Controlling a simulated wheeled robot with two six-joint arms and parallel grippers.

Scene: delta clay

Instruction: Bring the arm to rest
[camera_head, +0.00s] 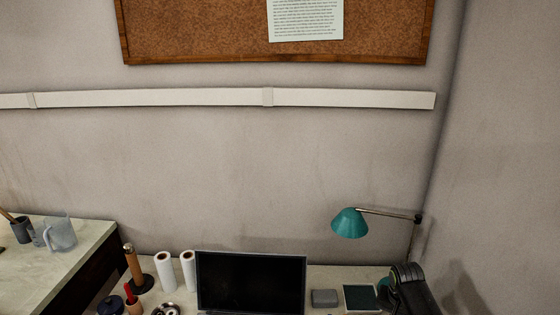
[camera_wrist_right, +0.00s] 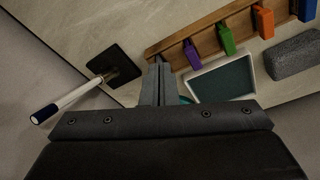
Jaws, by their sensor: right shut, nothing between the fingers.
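My right gripper (camera_wrist_right: 158,85) shows in the right wrist view, its two dark fingers pressed together with nothing between them. It is over the pale desk top (camera_wrist_right: 150,20), close to a wooden rack and a framed dark teal pad (camera_wrist_right: 222,78); I cannot tell its exact height. A black jointed shape at the lower right of the head view is probably part of my right arm; no fingers show there. My left gripper is in neither view.
In the head view, a teal lamp (camera_head: 350,223), dark screen (camera_head: 250,282), white rolls (camera_head: 166,272) and grey block (camera_head: 325,297) stand along the wall. In the wrist view, a rack (camera_wrist_right: 205,28) holds coloured clips; a white rod (camera_wrist_right: 72,97) rises from a black plate (camera_wrist_right: 116,65).

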